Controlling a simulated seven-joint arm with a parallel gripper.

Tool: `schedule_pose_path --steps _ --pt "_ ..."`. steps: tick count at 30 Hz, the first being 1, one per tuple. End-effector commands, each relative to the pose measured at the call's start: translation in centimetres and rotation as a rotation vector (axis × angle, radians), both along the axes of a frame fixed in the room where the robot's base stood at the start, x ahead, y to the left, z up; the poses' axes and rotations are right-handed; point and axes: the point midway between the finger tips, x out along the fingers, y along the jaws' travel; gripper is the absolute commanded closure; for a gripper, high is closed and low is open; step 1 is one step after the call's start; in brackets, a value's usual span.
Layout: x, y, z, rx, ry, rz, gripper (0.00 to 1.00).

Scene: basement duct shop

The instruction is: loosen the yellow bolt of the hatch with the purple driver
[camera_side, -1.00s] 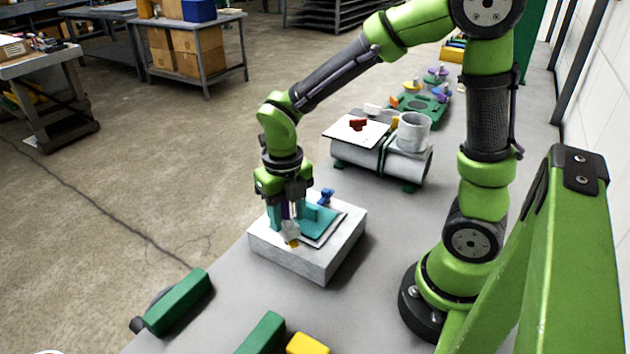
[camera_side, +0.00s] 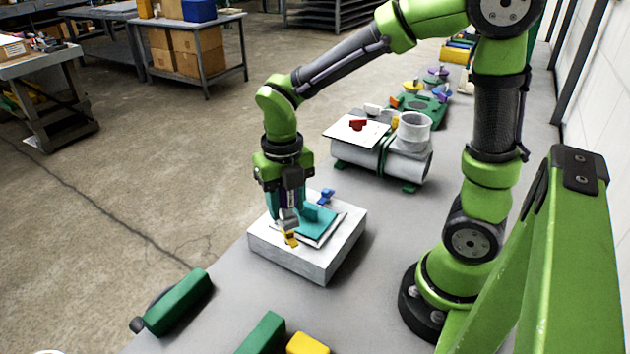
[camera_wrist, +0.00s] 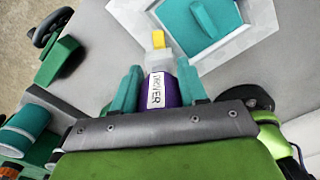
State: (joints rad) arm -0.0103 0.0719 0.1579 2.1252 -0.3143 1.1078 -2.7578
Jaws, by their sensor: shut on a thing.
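My gripper (camera_side: 287,208) is shut on the purple driver (camera_wrist: 162,88), which carries a "DRIVER" label and stands between the teal fingers. The driver's grey tip (camera_wrist: 158,59) points down at the yellow bolt (camera_side: 291,239) at the near corner of the hatch. The bolt also shows just beyond the tip in the wrist view (camera_wrist: 158,39). Tip and bolt appear to meet; I cannot tell how deeply they engage. The hatch (camera_side: 318,222) is a teal panel with a raised handle on a pale grey block (camera_side: 315,265). A blue bolt (camera_side: 326,195) stands at its far side.
A grey duct (camera_side: 409,160) with a white plate and red piece (camera_side: 358,125) lies farther back on the bench. A green clamp-like tool (camera_side: 178,303) and a yellow block (camera_side: 307,344) lie nearer. Bare bench separates the hatch block from my arm's base.

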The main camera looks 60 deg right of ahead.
Motion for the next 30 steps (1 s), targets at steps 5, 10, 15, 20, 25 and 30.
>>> schedule_pose_path --steps 5,10,15,20,25,30 --pt "0.1 0.0 1.0 0.0 -0.002 0.0 0.88" --pt "0.1 0.0 1.8 0.001 -0.002 -0.001 0.88" --pt "0.0 0.0 2.3 0.0 -0.001 0.0 0.88" --pt "0.0 0.0 2.3 0.001 0.0 0.0 0.88" --pt "0.0 0.0 2.3 0.001 0.0 0.0 0.7" --pt "0.0 0.0 2.4 0.0 -0.001 0.001 0.88"
